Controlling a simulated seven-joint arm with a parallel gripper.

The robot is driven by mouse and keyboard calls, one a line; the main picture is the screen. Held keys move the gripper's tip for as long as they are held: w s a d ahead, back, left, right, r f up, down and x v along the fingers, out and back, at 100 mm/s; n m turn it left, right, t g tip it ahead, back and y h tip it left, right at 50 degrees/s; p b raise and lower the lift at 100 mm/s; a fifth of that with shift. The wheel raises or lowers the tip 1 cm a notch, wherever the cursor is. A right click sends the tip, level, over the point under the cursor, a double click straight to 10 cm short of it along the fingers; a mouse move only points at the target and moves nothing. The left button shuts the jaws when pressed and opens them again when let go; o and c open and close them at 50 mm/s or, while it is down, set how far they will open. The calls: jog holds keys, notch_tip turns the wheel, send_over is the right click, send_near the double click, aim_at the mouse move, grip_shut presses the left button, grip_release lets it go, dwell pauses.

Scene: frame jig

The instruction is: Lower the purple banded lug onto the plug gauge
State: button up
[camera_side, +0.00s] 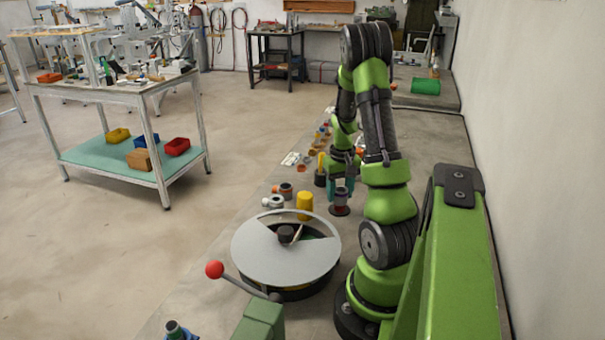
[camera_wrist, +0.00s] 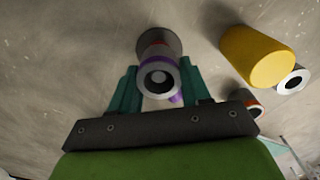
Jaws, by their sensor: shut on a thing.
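The purple banded lug (camera_wrist: 158,80) is a grey ring with a purple band, and a small purple piece sticks out at its near edge. My gripper (camera_wrist: 155,84), with teal fingers, is shut on it. In the side view the lug (camera_side: 341,197) is between the fingertips (camera_side: 341,189). The plug gauge's round dark base (camera_side: 339,211) is right under the lug; it also shows in the wrist view as a grey disc (camera_wrist: 160,41). A pale round spot shows inside the lug's bore. I cannot tell whether the lug is around the plug or just above it.
A yellow cylinder (camera_side: 304,206) stands left of the gauge, with grey ring parts (camera_side: 274,201) beside it. A large round grey-topped turntable (camera_side: 270,262) is in front. Several small parts (camera_side: 305,157) line the bench behind. A black-and-yellow piece (camera_side: 320,172) stands close behind my gripper.

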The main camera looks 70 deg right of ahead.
jog(key=shift+f, duration=0.4)
jog(key=o, duration=1.3)
jog(key=shift+r, duration=4.55)
